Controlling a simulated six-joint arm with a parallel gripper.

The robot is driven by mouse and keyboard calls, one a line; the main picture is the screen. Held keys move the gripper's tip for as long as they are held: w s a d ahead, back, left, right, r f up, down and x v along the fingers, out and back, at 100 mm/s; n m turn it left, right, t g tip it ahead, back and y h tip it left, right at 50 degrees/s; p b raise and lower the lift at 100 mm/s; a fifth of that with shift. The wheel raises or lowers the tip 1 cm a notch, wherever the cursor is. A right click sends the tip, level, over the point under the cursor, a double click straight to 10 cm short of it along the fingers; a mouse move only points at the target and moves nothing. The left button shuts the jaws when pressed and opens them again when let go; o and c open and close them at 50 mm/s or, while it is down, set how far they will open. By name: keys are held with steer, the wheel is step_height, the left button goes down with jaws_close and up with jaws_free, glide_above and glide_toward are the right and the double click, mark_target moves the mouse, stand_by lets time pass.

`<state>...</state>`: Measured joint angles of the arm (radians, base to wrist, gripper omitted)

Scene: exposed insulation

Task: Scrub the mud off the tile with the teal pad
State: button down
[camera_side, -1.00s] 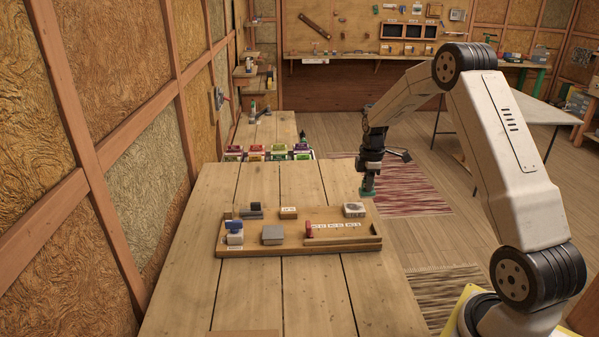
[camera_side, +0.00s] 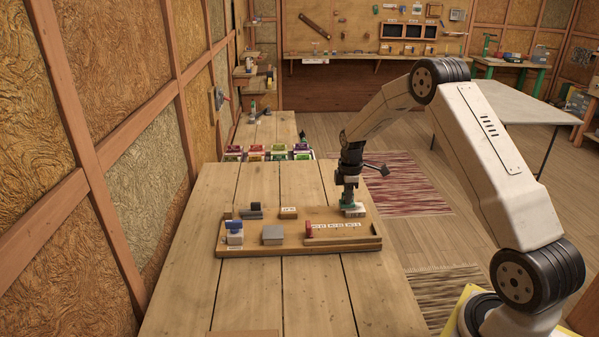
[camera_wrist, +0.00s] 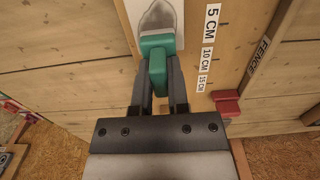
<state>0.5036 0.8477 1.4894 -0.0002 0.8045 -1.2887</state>
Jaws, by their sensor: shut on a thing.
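The teal pad (camera_wrist: 158,46) is clamped between the two fingers of my gripper (camera_wrist: 158,82). In the side view my gripper (camera_side: 349,192) points down at the back right of the wooden board, with the pad (camera_side: 346,206) at its tip. The tile (camera_wrist: 135,22) is white with a grey-brown mud smear (camera_wrist: 160,16) on it. The pad is over the near end of the tile and covers part of it. I cannot tell whether pad and tile touch. In the side view the tile (camera_side: 359,211) is partly hidden behind the gripper and pad.
The board (camera_side: 290,249) also holds a grey block (camera_side: 273,235), a blue-and-white block (camera_side: 235,233), and a ruler strip with a red slider (camera_wrist: 226,103) beside a fence rail (camera_side: 343,241). Colourful boxes (camera_side: 278,152) stand behind.

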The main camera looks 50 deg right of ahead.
steer(key=shift+w+a, duration=0.35)
steer(key=shift+a, duration=0.05)
steer(key=shift+s+d, duration=2.35)
steer(key=shift+s, duration=0.15)
steer(key=w+a, duration=0.4)
steer(key=shift+w+a, duration=0.25)
steer(key=shift+w, duration=0.1)
steer(key=shift+s+d, duration=2.25)
step_height(320, 180, up, 8)
